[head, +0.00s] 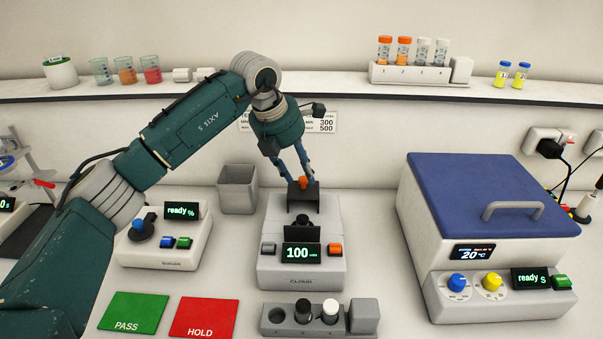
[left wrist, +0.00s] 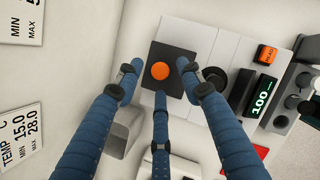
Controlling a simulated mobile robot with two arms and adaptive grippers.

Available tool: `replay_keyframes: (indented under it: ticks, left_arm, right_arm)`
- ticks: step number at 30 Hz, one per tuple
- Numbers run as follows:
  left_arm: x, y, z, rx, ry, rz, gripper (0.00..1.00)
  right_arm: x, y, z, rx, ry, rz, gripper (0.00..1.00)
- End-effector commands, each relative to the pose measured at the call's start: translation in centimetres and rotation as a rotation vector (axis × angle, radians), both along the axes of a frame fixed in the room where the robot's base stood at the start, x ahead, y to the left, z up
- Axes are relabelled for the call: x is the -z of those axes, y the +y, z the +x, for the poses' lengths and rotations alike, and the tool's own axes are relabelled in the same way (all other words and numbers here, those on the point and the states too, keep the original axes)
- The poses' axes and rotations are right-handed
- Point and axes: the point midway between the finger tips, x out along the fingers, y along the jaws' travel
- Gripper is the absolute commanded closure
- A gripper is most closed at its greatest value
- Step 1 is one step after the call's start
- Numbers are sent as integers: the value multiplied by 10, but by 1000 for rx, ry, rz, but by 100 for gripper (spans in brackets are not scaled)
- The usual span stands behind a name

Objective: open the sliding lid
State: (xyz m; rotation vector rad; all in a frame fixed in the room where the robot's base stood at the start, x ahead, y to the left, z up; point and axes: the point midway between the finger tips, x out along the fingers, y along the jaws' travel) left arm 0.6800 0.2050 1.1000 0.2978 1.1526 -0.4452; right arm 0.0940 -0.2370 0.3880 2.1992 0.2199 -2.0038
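A dark square lid (head: 304,198) with a round orange knob (head: 303,182) sits at the back of the grey CLOUD device (head: 275,262). The lid (left wrist: 181,90) and knob (left wrist: 160,70) also show in the left wrist view. A dark round opening (left wrist: 214,78) shows beside the lid, on the display side. My left gripper (head: 301,174) is above the back of the device. In the left wrist view its fingers (left wrist: 158,78) are spread around the knob with gaps between them and it, and it holds nothing. My right gripper is not in view.
A grey bin (head: 238,190) stands left of the device, and a blue-lidded box (head: 485,185) stands to the right. A vial rack (head: 317,325) is in front. The ready % unit (head: 165,240) and the PASS (head: 134,312) and HOLD (head: 204,317) mats are left.

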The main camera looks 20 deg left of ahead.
Motion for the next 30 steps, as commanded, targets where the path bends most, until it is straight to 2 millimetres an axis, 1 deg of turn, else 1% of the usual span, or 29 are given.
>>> replay_keyframes:
  ticks: [1, 6, 9, 12, 18, 30]
  left_arm:
    - [-12, 3, -3, -2, -5, -1, 62]
    - [-47, 10, -15, -1, -7, -1, 62]
    - [-65, 14, -22, -2, -7, -2, 62]
    - [-79, 16, -27, -2, -7, -1, 62]
    - [-92, 19, -33, 0, -5, -2, 62]
    - [-93, 19, -33, -1, -5, -2, 62]
  right_arm:
    - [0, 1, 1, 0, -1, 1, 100]
    - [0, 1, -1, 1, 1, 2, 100]
    - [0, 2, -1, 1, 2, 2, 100]
    - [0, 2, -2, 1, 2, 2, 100]
    - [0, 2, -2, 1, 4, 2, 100]
    - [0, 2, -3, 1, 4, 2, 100]
